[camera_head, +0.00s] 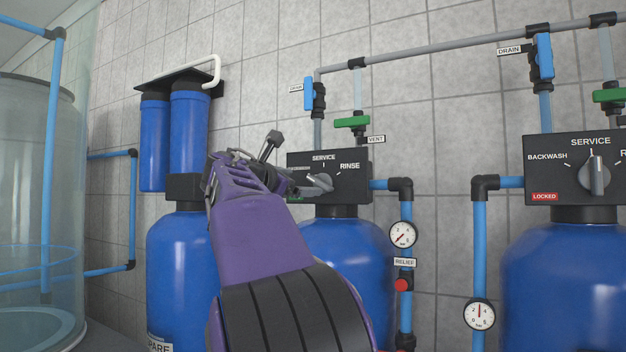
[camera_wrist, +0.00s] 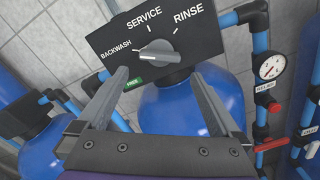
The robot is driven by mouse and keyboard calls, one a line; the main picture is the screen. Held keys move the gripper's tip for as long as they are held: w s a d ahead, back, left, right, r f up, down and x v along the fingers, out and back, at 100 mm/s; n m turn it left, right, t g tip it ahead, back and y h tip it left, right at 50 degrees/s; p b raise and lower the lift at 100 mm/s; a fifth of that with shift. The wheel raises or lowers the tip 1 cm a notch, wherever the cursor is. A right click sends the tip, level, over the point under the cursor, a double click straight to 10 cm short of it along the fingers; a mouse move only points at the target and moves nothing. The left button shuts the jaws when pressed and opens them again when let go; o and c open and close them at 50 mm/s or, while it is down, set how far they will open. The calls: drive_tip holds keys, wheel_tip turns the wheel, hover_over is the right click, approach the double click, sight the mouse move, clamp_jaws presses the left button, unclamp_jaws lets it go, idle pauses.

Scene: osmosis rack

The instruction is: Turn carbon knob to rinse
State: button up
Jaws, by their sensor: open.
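A grey knob (camera_wrist: 159,52) sits on a black control panel (camera_wrist: 207,42) marked BACKWASH, SERVICE and RINSE. Its bar lies nearly level in the wrist view, towards the BACKWASH side. A green FREE tag (camera_wrist: 133,83) is below it. My gripper (camera_wrist: 156,78) is open, its two fingers apart below the knob on either side; I see no contact. In the head view my gripper (camera_head: 297,163) is in front of the panel's left part (camera_head: 359,185) and hides BACKWASH and part of the knob. No carbon label is readable.
At the right, another panel (camera_head: 560,182) has a knob (camera_head: 596,175) and a red LOCKED tag. Blue pipes, a gauge (camera_head: 403,235) and a red relief valve (camera_head: 402,285) stand right of the middle tank (camera_head: 355,245). A green vent handle (camera_head: 352,122) is above the panel.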

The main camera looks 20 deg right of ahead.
sight(317, 183)
drive_tip(key=p+x, duration=0.2)
drive_tip(key=x, duration=0.6)
drive_tip(key=shift+w+d, duration=0.25)
drive_tip(key=shift+d, duration=0.05)
drive_tip(key=c, duration=1)
